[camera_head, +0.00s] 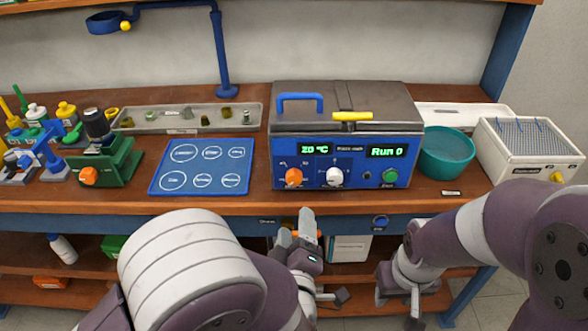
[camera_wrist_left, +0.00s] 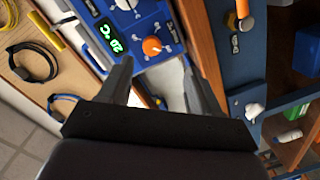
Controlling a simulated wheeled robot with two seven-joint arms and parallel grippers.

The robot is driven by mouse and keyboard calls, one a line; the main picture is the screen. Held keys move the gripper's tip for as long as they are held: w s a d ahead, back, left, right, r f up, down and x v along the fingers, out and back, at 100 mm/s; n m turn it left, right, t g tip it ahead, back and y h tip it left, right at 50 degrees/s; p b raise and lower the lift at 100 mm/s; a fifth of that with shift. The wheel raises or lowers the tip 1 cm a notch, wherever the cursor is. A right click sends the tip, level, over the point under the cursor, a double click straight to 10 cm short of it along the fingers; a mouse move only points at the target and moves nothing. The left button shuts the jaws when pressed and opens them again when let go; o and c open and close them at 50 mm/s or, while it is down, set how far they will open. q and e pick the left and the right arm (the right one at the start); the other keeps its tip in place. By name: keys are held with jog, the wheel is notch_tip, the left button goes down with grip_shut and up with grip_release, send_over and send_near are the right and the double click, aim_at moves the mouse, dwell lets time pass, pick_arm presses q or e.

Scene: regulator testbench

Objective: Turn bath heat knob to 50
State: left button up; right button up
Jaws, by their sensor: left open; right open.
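The bath unit (camera_head: 345,107) is a blue-fronted box with a grey lid at the middle of the bench. Its orange knob (camera_head: 293,178) sits at the front left, under a green display (camera_head: 316,149) reading 20 °C. The orange knob also shows in the left wrist view (camera_wrist_left: 152,46), ahead of the fingers and apart from them. My left gripper (camera_head: 297,231) is open and empty, in front of the bench edge and below the knob. Its two fingers also show in the left wrist view (camera_wrist_left: 157,68). My right gripper (camera_head: 399,300) is open and empty, low at the right, far from the unit.
A white knob (camera_head: 334,177) and a green button (camera_head: 390,176) share the panel; a second display (camera_head: 387,151) reads Run 0. A teal bowl (camera_head: 445,153) stands close right of the unit. A blue mat (camera_head: 170,187) with white circles lies left. A shelf runs below the bench.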

aim_at(294, 181)
pick_arm(q)
jog(key=shift+n+t+y, duration=0.3)
jog(key=shift+n+t, duration=0.1)
jog(key=shift+t, duration=0.1)
jog(key=w, duration=0.7)
jog(key=w+p, duration=0.1)
jog(key=w, duration=0.3)
jog(key=shift+w+a+r, duration=0.15)
jog(key=shift+w+r, duration=0.2)
jog(key=shift+r, duration=0.05)
jog(key=c, duration=1)
